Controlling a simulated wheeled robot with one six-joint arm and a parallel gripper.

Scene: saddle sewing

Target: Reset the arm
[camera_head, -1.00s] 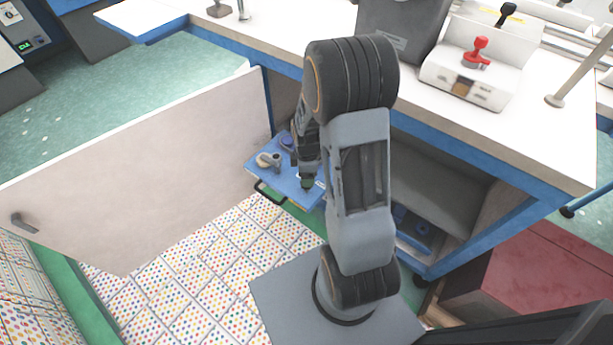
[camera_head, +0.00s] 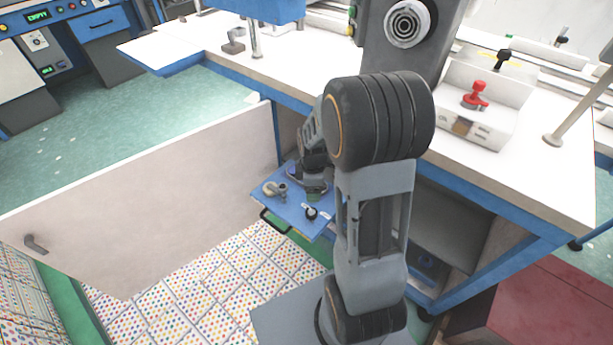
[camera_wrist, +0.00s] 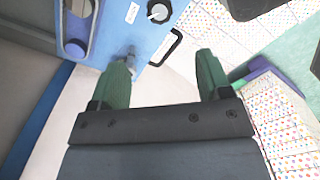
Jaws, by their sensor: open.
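My gripper (camera_wrist: 162,78) is open in the wrist view, with its two green fingers apart and nothing between them. In the head view my gripper (camera_head: 314,192) hangs above the pulled-out blue drawer (camera_head: 289,213), and my own arm partly hides it. A pale fitting (camera_head: 275,190) sits at the drawer's left.
A large open cabinet door (camera_head: 150,205) stands left of the drawer. The white-topped workbench (camera_head: 300,70) is above, carrying a white box with a red knob (camera_head: 475,97). Dotted floor tiles (camera_head: 190,290) are clear in front of the drawer.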

